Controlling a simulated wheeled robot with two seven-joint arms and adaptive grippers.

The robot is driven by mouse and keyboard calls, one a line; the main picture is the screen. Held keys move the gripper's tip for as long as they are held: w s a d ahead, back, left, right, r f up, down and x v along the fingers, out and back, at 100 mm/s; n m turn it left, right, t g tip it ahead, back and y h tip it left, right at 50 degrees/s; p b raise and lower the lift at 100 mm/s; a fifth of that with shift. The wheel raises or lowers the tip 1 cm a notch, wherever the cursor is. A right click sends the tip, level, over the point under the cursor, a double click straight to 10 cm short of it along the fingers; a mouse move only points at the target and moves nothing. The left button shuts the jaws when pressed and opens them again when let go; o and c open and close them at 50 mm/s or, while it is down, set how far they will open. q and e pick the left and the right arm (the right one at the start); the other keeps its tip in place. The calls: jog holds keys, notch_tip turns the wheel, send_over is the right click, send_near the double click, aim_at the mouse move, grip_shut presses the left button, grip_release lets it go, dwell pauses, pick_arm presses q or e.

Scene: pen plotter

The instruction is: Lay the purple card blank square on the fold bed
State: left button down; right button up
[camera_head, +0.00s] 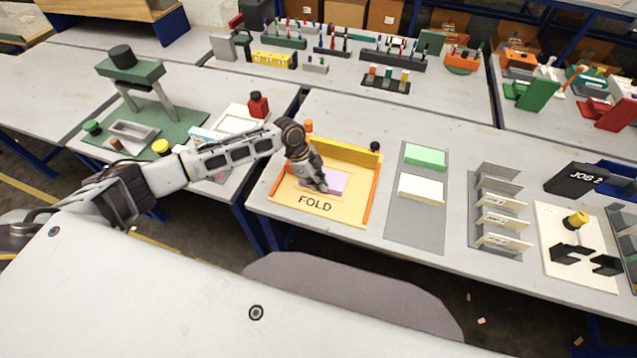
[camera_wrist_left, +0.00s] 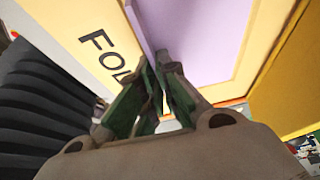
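The purple card blank (camera_head: 335,181) lies low over the middle of the fold bed (camera_head: 348,212), a pale orange board marked FOLD, with orange side rails and a yellow back fence. My left gripper (camera_head: 322,186) points down at the card's left part and hides some of it. In the left wrist view the card (camera_wrist_left: 205,40) fills the top middle, beside the FOLD lettering. The fingertips (camera_wrist_left: 158,62) are close together at the card's edge. Whether they pinch the card is hidden, and so is any small gap beneath it. My right gripper is not in view.
Right of the bed, a grey mat (camera_head: 413,225) holds a green stack (camera_head: 425,156) and a cream stack (camera_head: 421,188). A card rack (camera_head: 498,217) stands farther right. The fence (camera_head: 340,151) and side rails (camera_head: 371,203) rise close around the gripper. A green press (camera_head: 133,75) stands left.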

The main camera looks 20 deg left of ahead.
pick_arm(q)
jog(key=c, duration=2.1)
grip_release()
jog(key=shift+f, duration=0.1)
jog(key=o, duration=0.5)
jog(key=shift+c, duration=0.2)
jog(key=b+v, duration=0.1)
jog(key=v, duration=1.1)
jog(key=shift+w, duration=0.1)
